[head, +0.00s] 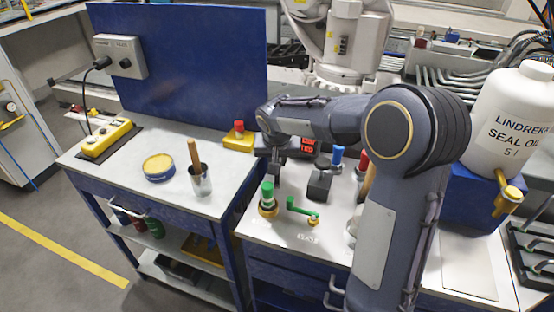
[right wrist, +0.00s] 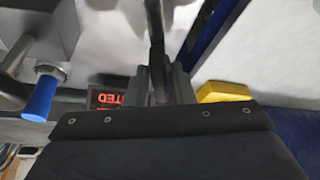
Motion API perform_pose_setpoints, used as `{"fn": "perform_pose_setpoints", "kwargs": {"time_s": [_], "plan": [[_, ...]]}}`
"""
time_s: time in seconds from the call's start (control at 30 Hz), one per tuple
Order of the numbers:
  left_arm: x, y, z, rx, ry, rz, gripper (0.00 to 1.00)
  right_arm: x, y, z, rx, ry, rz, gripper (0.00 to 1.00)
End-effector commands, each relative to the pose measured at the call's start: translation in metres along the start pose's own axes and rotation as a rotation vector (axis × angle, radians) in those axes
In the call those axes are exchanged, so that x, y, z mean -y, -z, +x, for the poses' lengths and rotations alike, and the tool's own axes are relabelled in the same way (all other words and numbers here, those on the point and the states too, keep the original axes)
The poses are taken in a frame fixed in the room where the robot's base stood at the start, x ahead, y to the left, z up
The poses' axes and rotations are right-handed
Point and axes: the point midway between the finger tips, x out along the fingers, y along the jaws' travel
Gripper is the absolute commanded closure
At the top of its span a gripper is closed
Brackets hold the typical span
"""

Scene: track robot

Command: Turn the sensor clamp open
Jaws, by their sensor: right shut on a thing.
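My right arm reaches across the table from the right in the head view. Its gripper (head: 276,166) points down behind the green-capped piece in its brass ring (head: 268,198). The right wrist view shows the fingers (right wrist: 160,85) shut around a narrow dark bar (right wrist: 155,35). I cannot tell whether this bar belongs to the sensor clamp; the gripper hides its lower part. A blue handle (head: 337,157) stands right of the gripper, and it also shows in the right wrist view (right wrist: 40,98). My left gripper is out of view.
A green lever (head: 301,209) on a brass base and a black block (head: 319,186) stand close by. A yellow box with a red button (head: 239,136) sits left. A white oil jug (head: 511,115) stands right.

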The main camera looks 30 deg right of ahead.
Motion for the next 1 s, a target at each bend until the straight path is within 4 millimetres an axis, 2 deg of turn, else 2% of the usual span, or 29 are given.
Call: {"fn": "perform_pose_setpoints", "kwargs": {"time_s": [1.0], "plan": [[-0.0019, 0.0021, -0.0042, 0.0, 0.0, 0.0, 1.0, -0.0008, 0.0008, 0.0003, 0.0, 0.36, -0.863, 1.0]]}}
